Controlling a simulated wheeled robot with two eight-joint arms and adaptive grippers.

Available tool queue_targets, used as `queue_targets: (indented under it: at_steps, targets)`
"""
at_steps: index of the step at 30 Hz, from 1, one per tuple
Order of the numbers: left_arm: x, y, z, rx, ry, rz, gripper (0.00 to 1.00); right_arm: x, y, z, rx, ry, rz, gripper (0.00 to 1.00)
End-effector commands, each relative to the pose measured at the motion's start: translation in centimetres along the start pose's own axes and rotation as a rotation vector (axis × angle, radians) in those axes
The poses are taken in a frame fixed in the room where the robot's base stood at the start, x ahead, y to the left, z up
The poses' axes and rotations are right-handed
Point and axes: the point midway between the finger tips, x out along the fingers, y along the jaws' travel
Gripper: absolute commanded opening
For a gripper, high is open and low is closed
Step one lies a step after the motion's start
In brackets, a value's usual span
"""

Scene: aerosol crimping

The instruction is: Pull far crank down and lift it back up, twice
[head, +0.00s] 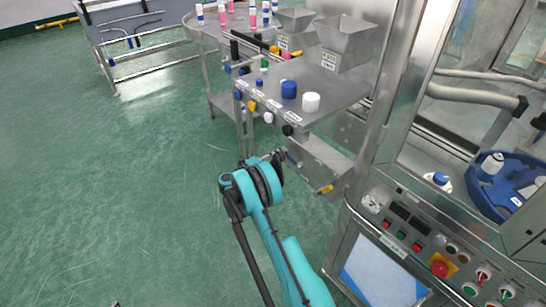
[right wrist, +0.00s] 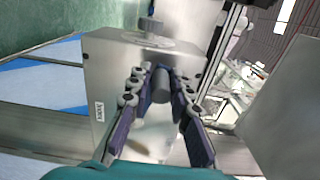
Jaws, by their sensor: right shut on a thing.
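My right gripper (head: 279,157) reaches up from the bottom at the end of a teal arm, beside the front of the steel filling bench. In the right wrist view, my right gripper (right wrist: 161,88) has its two fingers on either side of a grey cylindrical crank handle (right wrist: 161,84) and is shut on it. In the head view, the far crank (head: 293,160) is small and partly covered by the gripper, so its exact angle is hard to tell. A nearer crank with a yellow handle (head: 325,189) sticks out lower right, apart from the gripper. My left gripper is not seen.
The steel bench (head: 335,92) carries a blue cap (head: 289,89), a white cap (head: 311,102) and hoppers (head: 345,42). A control panel (head: 440,245) with buttons and a screen stands at right. Open green floor (head: 110,180) lies to the left.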

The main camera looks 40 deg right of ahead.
Motion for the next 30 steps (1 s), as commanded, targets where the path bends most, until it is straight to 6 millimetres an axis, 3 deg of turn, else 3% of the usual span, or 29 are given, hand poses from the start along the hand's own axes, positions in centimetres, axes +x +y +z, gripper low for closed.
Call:
queue_targets:
  at_steps: [14, 30]
  targets:
    - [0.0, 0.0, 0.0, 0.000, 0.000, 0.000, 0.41, 0.1, 3.7, 0.1, -0.455, -0.001, -0.004, 0.00]
    - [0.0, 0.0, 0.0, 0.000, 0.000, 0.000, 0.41, 0.1, 7.1, -1.4, -0.914, -0.002, -0.005, 0.00]
